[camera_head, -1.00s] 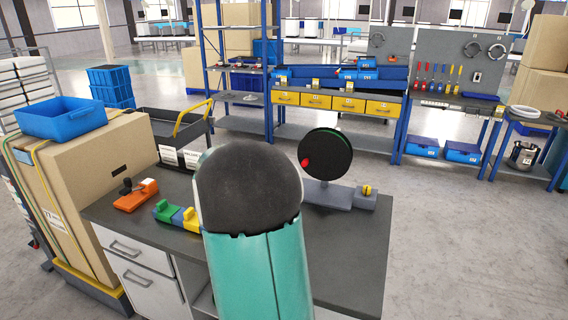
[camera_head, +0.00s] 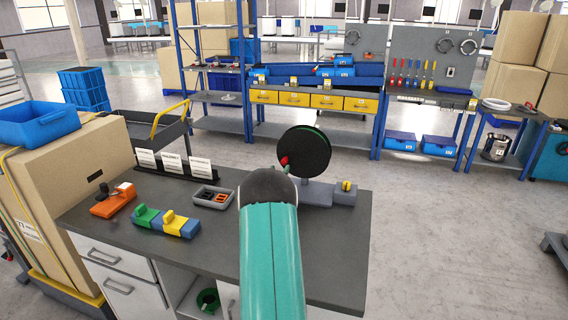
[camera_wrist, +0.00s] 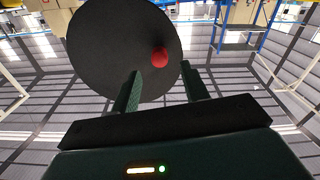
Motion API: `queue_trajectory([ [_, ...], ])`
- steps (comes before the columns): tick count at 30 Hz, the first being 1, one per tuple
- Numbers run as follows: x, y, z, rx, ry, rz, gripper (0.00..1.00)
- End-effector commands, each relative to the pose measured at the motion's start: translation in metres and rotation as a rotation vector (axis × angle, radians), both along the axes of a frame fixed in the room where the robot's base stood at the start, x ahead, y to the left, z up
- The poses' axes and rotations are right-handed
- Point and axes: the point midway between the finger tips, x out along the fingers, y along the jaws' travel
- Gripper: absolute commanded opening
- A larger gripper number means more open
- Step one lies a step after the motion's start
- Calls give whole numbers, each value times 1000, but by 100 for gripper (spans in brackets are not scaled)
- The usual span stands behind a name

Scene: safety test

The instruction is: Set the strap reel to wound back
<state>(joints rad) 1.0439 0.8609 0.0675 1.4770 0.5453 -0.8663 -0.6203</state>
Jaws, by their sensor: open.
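The strap reel (camera_head: 308,150) is a black disc with a green rim edge, upright on a grey base (camera_head: 318,194) at the right of the workbench. A red knob (camera_head: 284,160) sticks out from its left face. In the wrist view the reel (camera_wrist: 105,40) fills the upper left, with the red knob (camera_wrist: 160,57) near its right side. My gripper (camera_wrist: 163,84) is open, its two fingers pointing toward the reel, with the knob showing between and beyond the fingertips. I cannot tell the remaining distance. In the head view my teal arm hides my gripper.
The grey workbench (camera_head: 335,260) also holds an orange device (camera_head: 113,202), a green, blue and yellow block set (camera_head: 165,221), a small grey tray (camera_head: 198,202) and white label cards (camera_head: 172,163). A small block with a yellow part (camera_head: 346,191) adjoins the reel's base. A large carton stands left.

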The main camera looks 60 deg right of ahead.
Motion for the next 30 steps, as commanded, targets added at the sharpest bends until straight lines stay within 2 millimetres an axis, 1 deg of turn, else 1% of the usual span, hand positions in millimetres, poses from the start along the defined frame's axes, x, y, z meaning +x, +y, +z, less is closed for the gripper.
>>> queue_trajectory([
  [1, 0, -10, 0, -1, -1, -3, 45],
  [6, 5, -38, -1, 0, -1, -2, 45],
  [12, 9, -60, 0, 0, -2, -2, 45],
  [17, 10, -67, 0, 1, 0, 0, 45],
  [24, 10, -68, 1, 0, 0, 0, 45],
  [26, 10, -68, 1, 0, 0, 0, 35],
  [30, 10, -68, 0, 0, 0, -1, 8],
])
